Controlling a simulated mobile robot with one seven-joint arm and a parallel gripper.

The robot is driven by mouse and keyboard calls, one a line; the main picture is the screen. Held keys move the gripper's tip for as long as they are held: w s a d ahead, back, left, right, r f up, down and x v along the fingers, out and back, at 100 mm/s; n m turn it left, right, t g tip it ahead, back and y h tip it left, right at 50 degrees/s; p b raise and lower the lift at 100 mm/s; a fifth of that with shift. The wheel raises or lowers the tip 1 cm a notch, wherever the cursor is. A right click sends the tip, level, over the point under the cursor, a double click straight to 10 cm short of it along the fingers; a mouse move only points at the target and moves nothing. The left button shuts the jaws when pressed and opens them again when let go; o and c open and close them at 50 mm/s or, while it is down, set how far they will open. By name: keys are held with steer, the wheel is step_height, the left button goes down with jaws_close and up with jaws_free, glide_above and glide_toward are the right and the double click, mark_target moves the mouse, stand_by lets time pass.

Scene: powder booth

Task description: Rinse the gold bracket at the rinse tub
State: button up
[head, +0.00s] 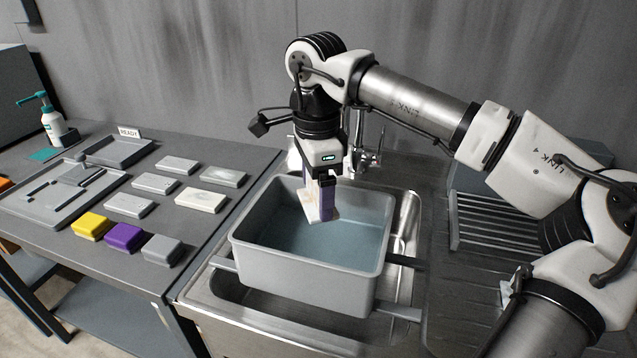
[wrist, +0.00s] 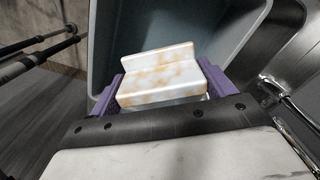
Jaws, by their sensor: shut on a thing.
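My gripper (head: 321,192) points down over the grey rinse tub (head: 300,268), its purple fingers shut on a bracket (head: 317,213). The bracket is stepped and mostly white with tan-gold patches. In the wrist view, the bracket (wrist: 158,72) sits between the two fingers of my gripper (wrist: 160,88), with the tub wall (wrist: 228,45) beyond it. The tub holds bluish water (head: 325,245). The bracket appears to hang above the water inside the tub's outline; the exact gap is hard to tell.
The tub rests on rails over a steel sink (head: 235,290), with a tap (head: 365,155) behind. A ribbed drainboard (head: 500,222) lies right. On the left bench are a tray by a READY sign (head: 129,132), a pump bottle (head: 52,125), several pale pads, and yellow (head: 91,226), purple (head: 124,238) and grey (head: 162,249) blocks.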

steer(key=shift+f+b, duration=4.5)
steer(key=shift+f, duration=2)
steer(key=shift+r, duration=0.1)
steer(key=shift+r+p, duration=5.45)
steer(key=shift+r, duration=1.9)
steer(key=shift+r+p, duration=1.5)
steer(key=shift+r, duration=0.5)
